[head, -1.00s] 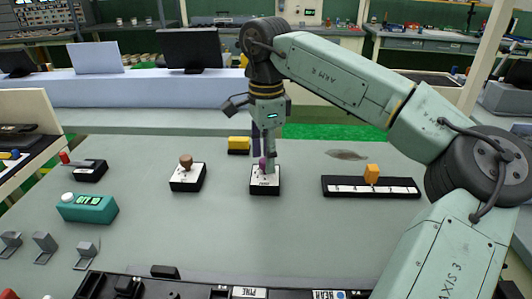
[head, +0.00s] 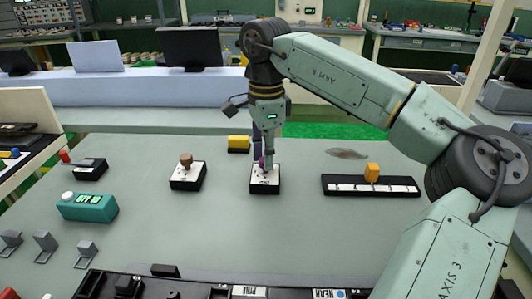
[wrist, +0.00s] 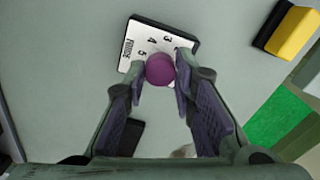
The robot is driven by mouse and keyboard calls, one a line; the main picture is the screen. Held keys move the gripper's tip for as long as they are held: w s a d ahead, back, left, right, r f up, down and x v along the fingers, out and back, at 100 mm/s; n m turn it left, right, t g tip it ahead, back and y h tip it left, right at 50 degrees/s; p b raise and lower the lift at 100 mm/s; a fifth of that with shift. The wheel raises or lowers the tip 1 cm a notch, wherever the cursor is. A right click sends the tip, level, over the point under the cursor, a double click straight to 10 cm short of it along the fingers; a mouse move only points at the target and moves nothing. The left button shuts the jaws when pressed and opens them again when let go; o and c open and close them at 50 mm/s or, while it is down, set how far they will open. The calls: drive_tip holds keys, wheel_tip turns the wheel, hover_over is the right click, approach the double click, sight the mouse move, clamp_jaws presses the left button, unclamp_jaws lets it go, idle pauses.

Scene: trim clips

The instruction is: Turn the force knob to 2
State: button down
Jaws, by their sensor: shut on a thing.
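The force knob is a round purple knob (wrist: 160,69) on a white-faced black box (wrist: 137,46). In the wrist view the plate carries a sideways label that seems to read FORCE and the digits 3, 4 and 5. The rest of the scale is hidden by the knob and fingers, and I cannot tell where the knob points. My gripper (wrist: 159,82) is shut on the knob, one finger on each side. In the head view my gripper (head: 266,164) comes straight down onto the box (head: 265,186), and the knob is mostly covered.
A box with a brown knob (head: 186,162) stands to the left. A slider strip with an orange handle (head: 371,172) lies to the right. A yellow-topped block (head: 239,142) sits just behind. A teal display box (head: 88,208) is at the left. The table's middle front is clear.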

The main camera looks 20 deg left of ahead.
drive_tip(key=shift+m, duration=0.4)
drive_tip(key=m, duration=0.3)
drive_tip(key=shift+m, duration=0.4)
drive_tip(key=m, duration=0.4)
drive_tip(key=shift+m, duration=0.3)
drive_tip(key=m+b, duration=0.1)
drive_tip(key=m, duration=0.7)
drive_tip(key=shift+m, duration=0.4)
drive_tip(key=c, duration=1.3)
unclamp_jaws()
drive_tip(key=shift+c, duration=0.2)
